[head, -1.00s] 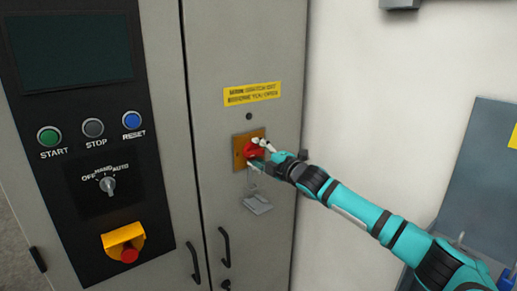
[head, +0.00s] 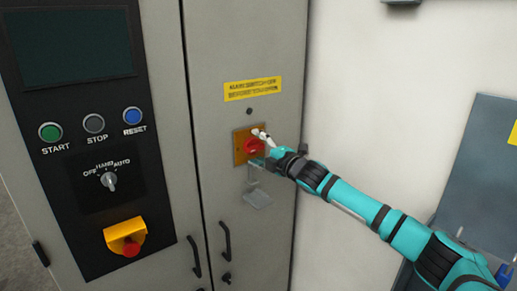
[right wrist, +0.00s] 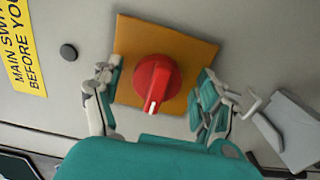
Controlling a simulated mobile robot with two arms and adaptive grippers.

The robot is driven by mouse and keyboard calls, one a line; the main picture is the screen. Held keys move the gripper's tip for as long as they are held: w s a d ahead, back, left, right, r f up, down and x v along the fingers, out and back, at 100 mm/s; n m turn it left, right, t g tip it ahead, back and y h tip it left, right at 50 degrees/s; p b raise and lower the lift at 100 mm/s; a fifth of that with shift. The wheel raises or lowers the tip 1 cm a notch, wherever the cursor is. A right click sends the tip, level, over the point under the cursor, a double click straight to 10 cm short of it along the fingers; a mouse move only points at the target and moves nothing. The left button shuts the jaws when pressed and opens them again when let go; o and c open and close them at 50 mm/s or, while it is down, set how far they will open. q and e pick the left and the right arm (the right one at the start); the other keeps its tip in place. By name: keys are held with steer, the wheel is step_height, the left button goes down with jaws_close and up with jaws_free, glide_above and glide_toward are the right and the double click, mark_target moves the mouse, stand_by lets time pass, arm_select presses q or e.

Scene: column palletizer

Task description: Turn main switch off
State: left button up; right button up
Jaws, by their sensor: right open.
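The main switch is a red rotary knob (head: 254,146) on an orange-yellow square plate (head: 239,152) on the grey cabinet door. In the right wrist view the knob (right wrist: 157,80) carries a white mark at its lower end, pointing down and slightly left. My right gripper (head: 263,146) is at the switch in the head view. In the right wrist view its open fingers (right wrist: 157,76) stand on either side of the knob, with a visible gap on both sides. Part of the plate is hidden by the gripper. My left gripper is not in view.
A yellow warning label (head: 253,89) is above the switch. A grey tag-like piece (head: 257,199) hangs below it, close to one finger. A black panel with buttons, a selector (head: 109,181) and an emergency stop (head: 126,240) is at left. Door handles (head: 225,241) stick out below.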

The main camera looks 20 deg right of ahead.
steer(key=v, duration=1.2)
